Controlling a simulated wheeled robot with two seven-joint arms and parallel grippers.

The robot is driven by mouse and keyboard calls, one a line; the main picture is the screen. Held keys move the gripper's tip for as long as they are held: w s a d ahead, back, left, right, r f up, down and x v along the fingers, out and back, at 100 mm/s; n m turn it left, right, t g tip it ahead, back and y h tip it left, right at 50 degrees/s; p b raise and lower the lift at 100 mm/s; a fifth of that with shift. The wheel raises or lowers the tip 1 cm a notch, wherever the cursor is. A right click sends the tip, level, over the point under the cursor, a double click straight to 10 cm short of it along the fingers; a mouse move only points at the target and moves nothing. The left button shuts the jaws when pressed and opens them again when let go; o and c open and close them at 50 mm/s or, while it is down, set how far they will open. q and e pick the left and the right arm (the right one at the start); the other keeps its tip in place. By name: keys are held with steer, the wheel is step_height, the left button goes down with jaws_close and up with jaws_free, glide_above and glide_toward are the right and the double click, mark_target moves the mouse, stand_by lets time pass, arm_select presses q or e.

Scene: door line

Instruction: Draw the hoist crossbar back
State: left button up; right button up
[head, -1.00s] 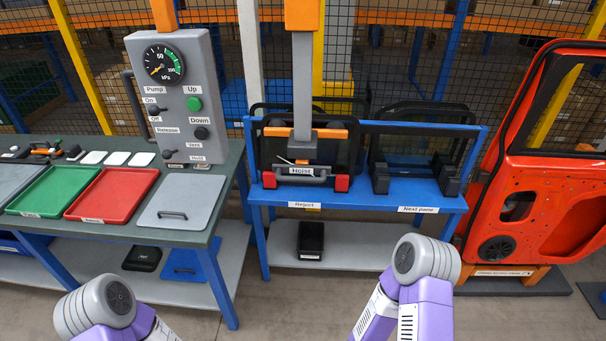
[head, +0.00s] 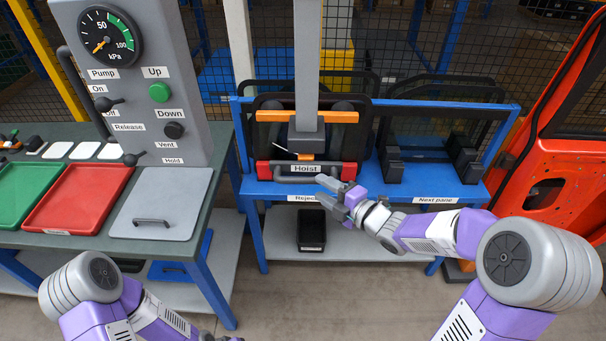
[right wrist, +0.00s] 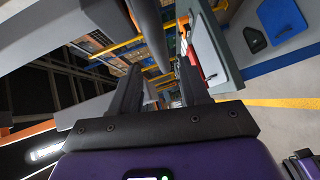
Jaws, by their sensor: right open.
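The hoist hangs on a grey post (head: 307,60) with an orange beam (head: 275,116). Its grey crossbar (head: 290,179) runs low across the front, under the Hoist label, between two red blocks. My right gripper (head: 320,189) is open and empty at the right part of the crossbar, in front of it in the head view. In the right wrist view, a grey bar (right wrist: 149,35) lies ahead between the open fingers (right wrist: 158,68); I cannot tell contact. Of my left gripper, only a sliver (head: 222,337) shows at the bottom edge.
The blue stand (head: 365,190) holds dark-framed panes behind the hoist. A grey panel (head: 150,70) with gauge and levers stands left, over a bench with red (head: 78,198) and green trays. An orange-red door (head: 560,150) stands at the right.

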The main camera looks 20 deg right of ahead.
mark_target(311, 183)
steer(key=x, duration=0.6)
steer(key=shift+w+a+f, duration=0.15)
steer(key=shift+w, duration=0.05)
jaws_close()
